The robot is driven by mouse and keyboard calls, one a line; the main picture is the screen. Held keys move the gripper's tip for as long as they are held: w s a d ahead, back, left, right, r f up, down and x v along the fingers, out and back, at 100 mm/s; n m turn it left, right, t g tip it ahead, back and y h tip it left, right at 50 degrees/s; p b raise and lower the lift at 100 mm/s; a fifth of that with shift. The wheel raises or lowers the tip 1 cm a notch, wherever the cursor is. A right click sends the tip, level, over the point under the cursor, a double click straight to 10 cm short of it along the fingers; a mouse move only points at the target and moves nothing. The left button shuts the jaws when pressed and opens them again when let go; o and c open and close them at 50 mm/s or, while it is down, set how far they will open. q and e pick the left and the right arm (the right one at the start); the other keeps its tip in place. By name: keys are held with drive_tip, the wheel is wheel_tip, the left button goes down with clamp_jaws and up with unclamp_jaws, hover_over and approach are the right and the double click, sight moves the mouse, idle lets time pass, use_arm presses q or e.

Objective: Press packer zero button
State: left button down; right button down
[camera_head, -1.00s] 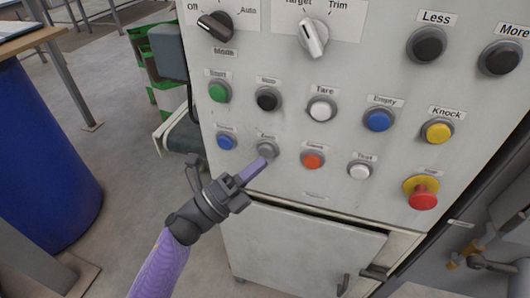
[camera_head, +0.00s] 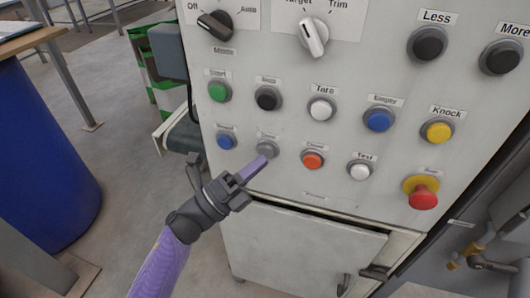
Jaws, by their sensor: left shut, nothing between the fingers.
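A control panel (camera_head: 330,190) with rows of round buttons faces me. In its lower row a grey button (camera_head: 267,147) sits between a blue button (camera_head: 227,141) and an orange-red button (camera_head: 313,160). The small label above the grey button is too blurred to read surely. My left gripper (camera_head: 261,163) comes from below left, shut and empty, with its purple fingertips at the lower edge of the grey button. The tips cover a little of it; I cannot tell whether they touch it. My right gripper is not in view.
A green Start button (camera_head: 219,91), a black button (camera_head: 267,98) and a white Tare button (camera_head: 321,108) sit above. A red stop button (camera_head: 422,197) on yellow is at lower right. A blue drum (camera_head: 45,160) stands left, with clear floor between.

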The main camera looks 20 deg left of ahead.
use_arm(q)
drive_tip(key=shift+w, duration=0.35)
drive_tip(key=shift+w+b, duration=0.25)
drive_tip(key=shift+b, duration=0.05)
idle(0.3)
drive_tip(key=shift+s+p, duration=0.4)
drive_tip(key=shift+s, duration=0.35)
